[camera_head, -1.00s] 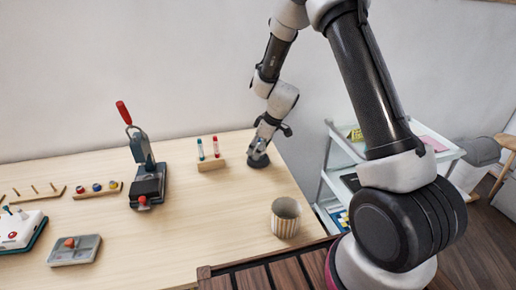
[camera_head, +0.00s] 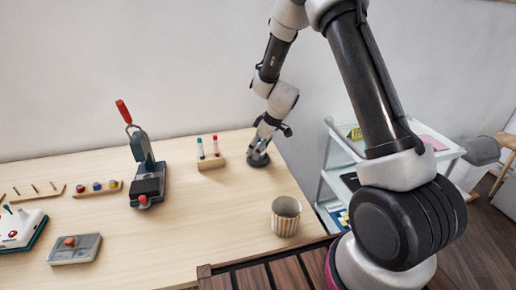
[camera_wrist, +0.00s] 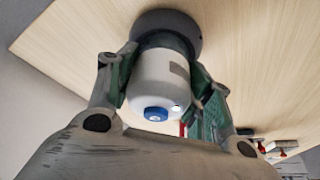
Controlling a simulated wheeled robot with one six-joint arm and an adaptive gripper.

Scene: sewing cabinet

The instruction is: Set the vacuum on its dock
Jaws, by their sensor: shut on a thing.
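The vacuum (camera_wrist: 158,84) is a small white cylinder with a blue round button on its end, seen in the wrist view. My gripper (camera_wrist: 160,75) is shut around its body, one finger on each side. The vacuum's far end meets a dark round disc, the dock (camera_wrist: 184,25), on the table. I cannot tell if the vacuum is fully seated, as the contact is partly hidden. In the head view my gripper (camera_head: 266,131) is at the table's back right, with the dark dock (camera_head: 258,161) right below it. The vacuum is mostly hidden there.
Left of the dock stands a wooden rack with red and teal tubes (camera_head: 211,163). A lever press (camera_head: 147,178) is further left. A striped cup (camera_head: 286,216) stands near the front right edge. A white cart (camera_head: 335,150) is beyond the right edge. The table's middle is clear.

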